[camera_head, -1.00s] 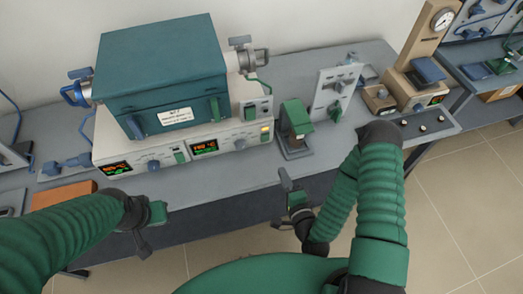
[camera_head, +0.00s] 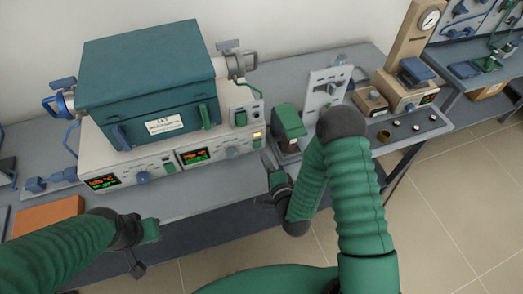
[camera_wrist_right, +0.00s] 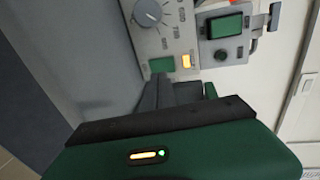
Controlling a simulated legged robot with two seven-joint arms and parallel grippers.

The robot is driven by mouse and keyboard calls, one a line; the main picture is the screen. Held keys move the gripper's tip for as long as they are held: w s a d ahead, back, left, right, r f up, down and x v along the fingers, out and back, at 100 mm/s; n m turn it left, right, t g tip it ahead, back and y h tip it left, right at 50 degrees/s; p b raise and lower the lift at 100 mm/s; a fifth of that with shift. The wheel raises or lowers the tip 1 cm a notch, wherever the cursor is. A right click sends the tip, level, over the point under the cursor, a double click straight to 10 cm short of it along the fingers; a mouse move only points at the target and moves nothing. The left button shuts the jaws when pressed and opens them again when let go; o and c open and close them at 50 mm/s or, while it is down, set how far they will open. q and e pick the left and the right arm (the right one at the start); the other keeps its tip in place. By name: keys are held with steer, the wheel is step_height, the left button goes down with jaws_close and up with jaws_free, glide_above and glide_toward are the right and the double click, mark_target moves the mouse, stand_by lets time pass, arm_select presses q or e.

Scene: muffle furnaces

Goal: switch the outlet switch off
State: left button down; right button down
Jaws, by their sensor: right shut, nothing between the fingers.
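The furnace's control panel (camera_head: 212,152) has an amber-lit rectangle (camera_head: 257,134) above a green rectangle (camera_head: 258,144) at its right end. In the right wrist view the green rectangle (camera_wrist_right: 162,64) and lit amber one (camera_wrist_right: 186,61) lie just past the fingertips. No label shows which is the outlet switch. My right gripper (camera_head: 275,179) is shut and empty, in front of the panel's right end; its dark fingers (camera_wrist_right: 174,92) point at the green rectangle, and contact is unclear. My left gripper (camera_head: 150,231) hangs before the bench edge at left, jaws unclear.
The teal furnace (camera_head: 150,90) stands on the panel unit. A green-topped device (camera_head: 289,122) stands close right of it, then an upright pale panel (camera_head: 322,90). A dial knob (camera_wrist_right: 148,12) is near the fingers.

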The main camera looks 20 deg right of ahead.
mark_target(259, 143)
steer(key=w, duration=0.4)
steer(key=shift+d+r, duration=0.15)
steer(key=shift+d, duration=0.1)
steer(key=shift+w, duration=0.2)
arm_select(q)
steer(key=shift+d+r, duration=0.15)
steer(key=shift+r, duration=0.15)
arm_select(e)
steer(key=shift+a, duration=0.15)
steer(key=shift+a, duration=0.1)
steer(key=shift+w+r, duration=0.2)
steer(key=shift+w, duration=0.1)
arm_select(q)
steer(key=shift+d, duration=0.1)
arm_select(e)
steer(key=shift+f, duration=0.1)
